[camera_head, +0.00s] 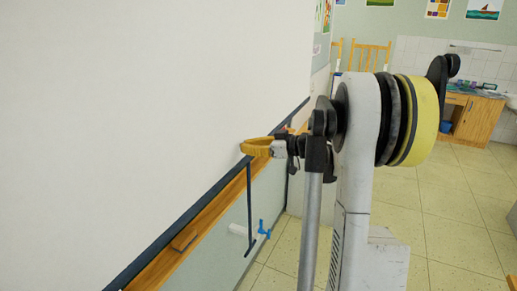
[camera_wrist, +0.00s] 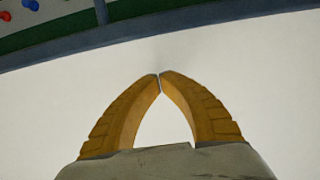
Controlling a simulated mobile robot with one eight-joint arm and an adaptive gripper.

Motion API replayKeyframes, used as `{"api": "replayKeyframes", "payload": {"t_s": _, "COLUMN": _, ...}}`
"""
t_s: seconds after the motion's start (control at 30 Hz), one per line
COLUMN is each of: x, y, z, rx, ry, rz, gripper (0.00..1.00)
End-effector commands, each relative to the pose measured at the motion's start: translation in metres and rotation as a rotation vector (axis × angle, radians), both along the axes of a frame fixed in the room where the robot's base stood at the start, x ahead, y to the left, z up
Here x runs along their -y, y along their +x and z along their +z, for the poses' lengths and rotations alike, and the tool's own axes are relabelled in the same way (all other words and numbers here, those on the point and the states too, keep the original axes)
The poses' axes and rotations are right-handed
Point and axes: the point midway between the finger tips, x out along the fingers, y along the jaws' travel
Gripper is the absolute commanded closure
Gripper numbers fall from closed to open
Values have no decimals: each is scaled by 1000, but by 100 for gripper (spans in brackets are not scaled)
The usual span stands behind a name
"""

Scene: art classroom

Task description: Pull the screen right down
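The white screen (camera_head: 150,110) fills the left of the head view, lowered to a dark blue bottom bar (camera_head: 180,222). A thin dark pull strap (camera_head: 249,205) hangs from the bar, with a short crosspiece at its lower end. My gripper (camera_head: 244,148) is in front of the screen, a little above the bar near the strap. In the wrist view my yellow fingertips (camera_wrist: 159,75) meet with nothing between them, against the white screen (camera_wrist: 250,75). The bar (camera_wrist: 200,28) crosses the top of that view. I cannot tell whether the fingers touch the screen.
A wooden ledge (camera_head: 205,215) with a small wooden block (camera_head: 184,239) runs below the bar. A blue tap-shaped item (camera_head: 264,229) sits on the board below. The tiled floor (camera_head: 460,220) at right is mostly clear.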

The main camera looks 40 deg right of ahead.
Motion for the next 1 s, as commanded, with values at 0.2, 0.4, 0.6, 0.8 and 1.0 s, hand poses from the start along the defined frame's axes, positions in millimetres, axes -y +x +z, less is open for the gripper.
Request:
{"api": "replayKeyframes", "payload": {"t_s": 0.2, "x": -4, "y": 11, "z": -29, "rx": 0, "ry": 1, "rz": 0, "gripper": 100}}
{"api": "replayKeyframes", "payload": {"t_s": 0.4, "x": -5, "y": 11, "z": -42, "rx": 0, "ry": 0, "rz": 0, "gripper": 100}}
{"api": "replayKeyframes", "payload": {"t_s": 0.6, "x": -5, "y": 11, "z": -43, "rx": 0, "ry": 0, "rz": 0, "gripper": 100}}
{"api": "replayKeyframes", "payload": {"t_s": 0.8, "x": -5, "y": 11, "z": -45, "rx": 0, "ry": 0, "rz": 0, "gripper": 100}}
{"api": "replayKeyframes", "payload": {"t_s": 1.0, "x": -5, "y": 11, "z": -66, "rx": -1, "ry": 0, "rz": 0, "gripper": 100}}
